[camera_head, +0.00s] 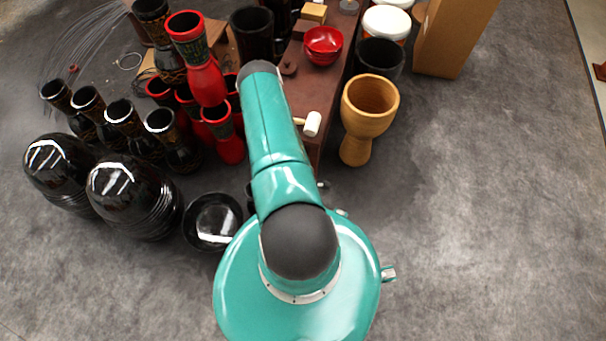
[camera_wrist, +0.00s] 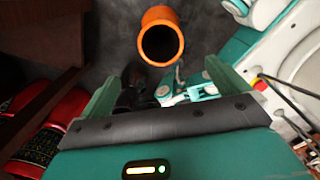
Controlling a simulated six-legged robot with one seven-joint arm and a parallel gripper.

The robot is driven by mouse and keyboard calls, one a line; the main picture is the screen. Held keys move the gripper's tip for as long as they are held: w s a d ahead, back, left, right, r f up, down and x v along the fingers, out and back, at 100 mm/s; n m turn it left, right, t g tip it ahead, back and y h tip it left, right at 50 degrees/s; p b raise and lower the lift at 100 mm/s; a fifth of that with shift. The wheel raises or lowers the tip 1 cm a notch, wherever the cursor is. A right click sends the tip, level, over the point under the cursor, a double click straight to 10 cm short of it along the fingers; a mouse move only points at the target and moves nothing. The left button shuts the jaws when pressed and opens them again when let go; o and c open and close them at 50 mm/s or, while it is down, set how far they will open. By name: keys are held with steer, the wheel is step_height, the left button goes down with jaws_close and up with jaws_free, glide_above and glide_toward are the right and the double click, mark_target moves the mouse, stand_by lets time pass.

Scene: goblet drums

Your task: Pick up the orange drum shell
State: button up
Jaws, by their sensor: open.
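The orange drum shell (camera_head: 368,112) is a goblet shape with a wide open top and narrower foot. It stands upright on the grey floor, just right of the brown table. In the wrist view an orange round shell with a dark opening (camera_wrist: 160,38), apparently the same one, shows at the top centre. My gripper (camera_wrist: 165,82) is open with its two green fingers wide apart. The shell lies beyond the fingertips, and nothing is between them. In the head view my arm hides the gripper.
The brown table (camera_head: 322,95) holds a red bowl (camera_head: 323,45) and a white-headed mallet (camera_head: 312,123). A black drum (camera_head: 378,60) stands close behind the orange shell. A cardboard box (camera_head: 448,38) is behind right. Red and black drums crowd the left. Floor at right is clear.

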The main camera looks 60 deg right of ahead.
step_height(320, 180, down, 14)
steer(key=shift+r, duration=0.15)
steer(key=c, duration=2)
